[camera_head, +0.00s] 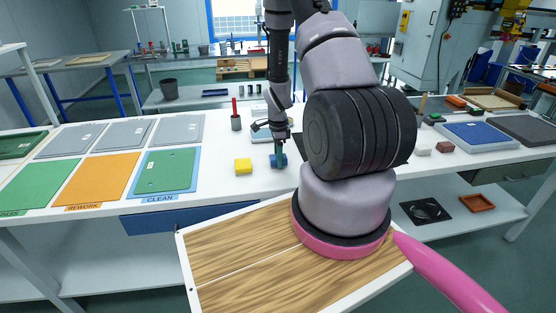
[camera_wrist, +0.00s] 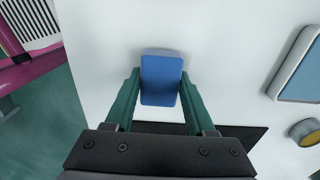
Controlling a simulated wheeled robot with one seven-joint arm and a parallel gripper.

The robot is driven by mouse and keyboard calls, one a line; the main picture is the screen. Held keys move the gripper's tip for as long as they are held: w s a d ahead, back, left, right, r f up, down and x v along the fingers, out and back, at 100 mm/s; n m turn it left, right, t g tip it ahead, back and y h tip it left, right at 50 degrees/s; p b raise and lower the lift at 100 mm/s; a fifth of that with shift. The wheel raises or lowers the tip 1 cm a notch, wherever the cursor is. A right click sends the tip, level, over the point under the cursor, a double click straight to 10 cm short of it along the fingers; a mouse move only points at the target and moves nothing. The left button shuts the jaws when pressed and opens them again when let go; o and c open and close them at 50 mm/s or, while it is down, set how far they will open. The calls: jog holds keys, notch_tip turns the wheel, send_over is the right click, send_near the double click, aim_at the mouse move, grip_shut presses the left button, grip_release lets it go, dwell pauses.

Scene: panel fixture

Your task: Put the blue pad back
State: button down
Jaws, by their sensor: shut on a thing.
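A pale grey edge shows just beyond the pad's far end. The pad is at or very near the table top; I cannot tell whether it touches. My arm hides part of the table right of the pad in the head view.
Behind are a dark cup (camera_head: 236,122) with a red stick and a grey-blue tray (camera_head: 262,134). A black mat (camera_wrist: 235,135) lies near my gripper. Left are the CLEAN panel (camera_head: 166,171) and orange REWORK panel (camera_head: 104,180).

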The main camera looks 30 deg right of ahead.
jog(key=shift+f, duration=0.45)
jog(key=shift+f, duration=0.15)
jog(key=shift+s+f, duration=0.1)
jog(key=shift+f, duration=0.1)
